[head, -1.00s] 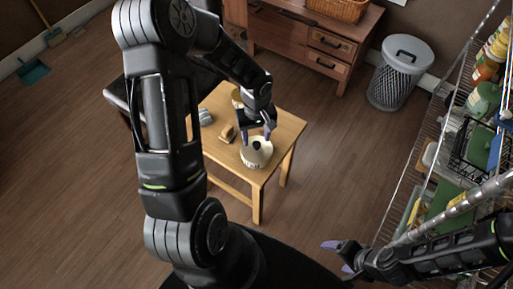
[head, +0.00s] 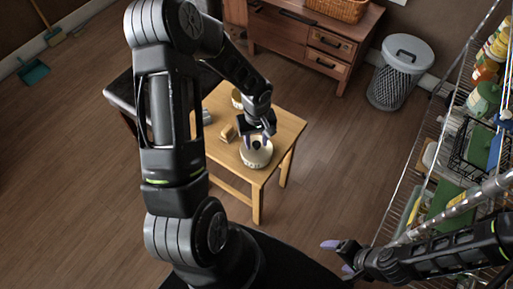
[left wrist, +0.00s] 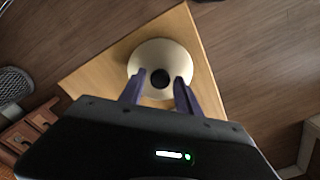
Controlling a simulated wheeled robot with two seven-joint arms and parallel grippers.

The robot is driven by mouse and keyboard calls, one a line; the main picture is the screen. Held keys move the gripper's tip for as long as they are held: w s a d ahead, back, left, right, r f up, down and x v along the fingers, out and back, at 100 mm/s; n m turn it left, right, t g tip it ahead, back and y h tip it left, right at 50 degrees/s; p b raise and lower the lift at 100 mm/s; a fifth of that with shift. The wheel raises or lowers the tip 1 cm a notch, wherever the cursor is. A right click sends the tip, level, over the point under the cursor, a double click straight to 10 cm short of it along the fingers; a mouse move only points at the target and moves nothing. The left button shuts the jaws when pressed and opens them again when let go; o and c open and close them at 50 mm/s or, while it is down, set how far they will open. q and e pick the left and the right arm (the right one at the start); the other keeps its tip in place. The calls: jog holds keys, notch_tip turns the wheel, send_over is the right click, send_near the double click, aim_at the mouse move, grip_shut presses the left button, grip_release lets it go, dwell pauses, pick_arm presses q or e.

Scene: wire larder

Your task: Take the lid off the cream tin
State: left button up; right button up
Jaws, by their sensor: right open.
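The cream tin (head: 257,161) stands upright on the small wooden table (head: 222,101), near its front right corner. Its lid (head: 249,153) is on it, with a dark round knob (head: 257,145) on top. My left gripper (head: 257,141) is above the tin, pointing down. In the left wrist view my left gripper (left wrist: 159,88) is open, with its fingertips on either side of the knob (left wrist: 160,78) and a gap on each side. The pale lid (left wrist: 160,55) shows beyond it. My right gripper (head: 337,256) is open and empty at the lower right, far from the tin.
A brown block (head: 228,132), a grey item (head: 207,117) and another tin (head: 237,98) are also on the table. A wire rack (head: 440,115) with goods stands at right. A bin (head: 398,75) and wooden cabinet (head: 315,40) are behind. Floor is clear between.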

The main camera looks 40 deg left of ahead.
aim_at(256, 143)
pick_arm(q)
grip_shut()
dwell(0.4)
notch_tip(256, 143, up, 10)
dwell(0.5)
dwell(0.5)
